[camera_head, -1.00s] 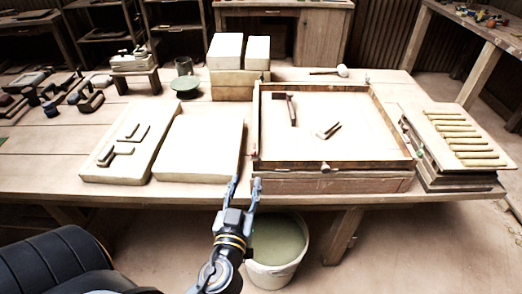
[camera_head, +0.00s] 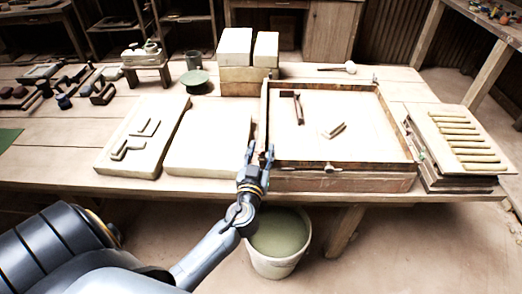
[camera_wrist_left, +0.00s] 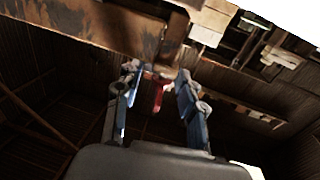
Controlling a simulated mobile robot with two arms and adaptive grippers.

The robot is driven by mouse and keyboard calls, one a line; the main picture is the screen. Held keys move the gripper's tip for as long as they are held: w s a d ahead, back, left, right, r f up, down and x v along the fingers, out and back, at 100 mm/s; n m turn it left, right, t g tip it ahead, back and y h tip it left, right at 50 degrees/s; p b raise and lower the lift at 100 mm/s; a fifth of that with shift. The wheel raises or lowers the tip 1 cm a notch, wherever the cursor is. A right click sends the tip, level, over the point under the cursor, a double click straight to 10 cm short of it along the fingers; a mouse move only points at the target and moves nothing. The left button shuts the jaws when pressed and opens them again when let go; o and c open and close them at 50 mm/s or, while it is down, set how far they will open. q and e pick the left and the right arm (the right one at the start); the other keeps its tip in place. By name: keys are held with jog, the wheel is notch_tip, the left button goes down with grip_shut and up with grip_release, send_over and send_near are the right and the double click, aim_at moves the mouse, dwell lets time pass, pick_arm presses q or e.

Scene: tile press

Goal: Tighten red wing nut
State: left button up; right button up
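The red wing nut (camera_wrist_left: 158,97) shows in the left wrist view between the two fingers of my left gripper (camera_wrist_left: 158,76), below the rusty edge of the press frame. My left gripper also shows in the head view (camera_head: 260,154), at the front left corner of the wooden press frame (camera_head: 290,180). Its fingers are spread, with a visible gap on both sides of the nut. In the head view the gripper hides the nut. My right gripper is not in view.
A pale wing nut (camera_head: 330,168) sits on the frame's front side. Left of the frame lie two pale slabs (camera_head: 208,140), close to my gripper. A bucket (camera_head: 278,240) stands below the table edge. A stack of boards with rolls (camera_head: 458,150) stands right.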

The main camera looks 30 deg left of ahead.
pick_arm(q)
grip_shut()
